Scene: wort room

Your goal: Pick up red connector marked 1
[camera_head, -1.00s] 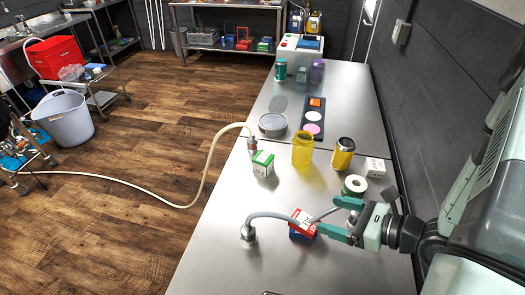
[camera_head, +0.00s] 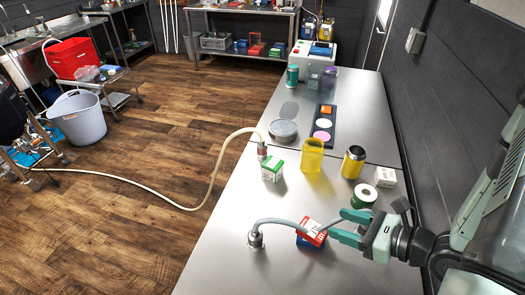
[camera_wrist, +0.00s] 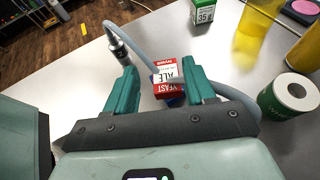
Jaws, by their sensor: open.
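A reddish connector (camera_head: 262,151) stands on the steel table at the end of a cream hose, left of the middle. No number on it is readable. A silver connector (camera_head: 256,240) on a grey hose (camera_head: 285,222) stands nearer; it also shows in the wrist view (camera_wrist: 118,48). My gripper (camera_head: 337,225) is open over the near part of the table, away from the reddish connector. In the wrist view a red-and-white yeast box (camera_wrist: 167,76) on a blue one shows between my open fingers (camera_wrist: 160,70); I see no grip on it.
A green-white box (camera_head: 272,172) stands close beside the reddish connector. A yellow cup (camera_head: 312,156), a yellow-black can (camera_head: 353,162), a white-green roll (camera_head: 363,195) and a white box (camera_head: 385,176) stand to the right. The table's left front is clear.

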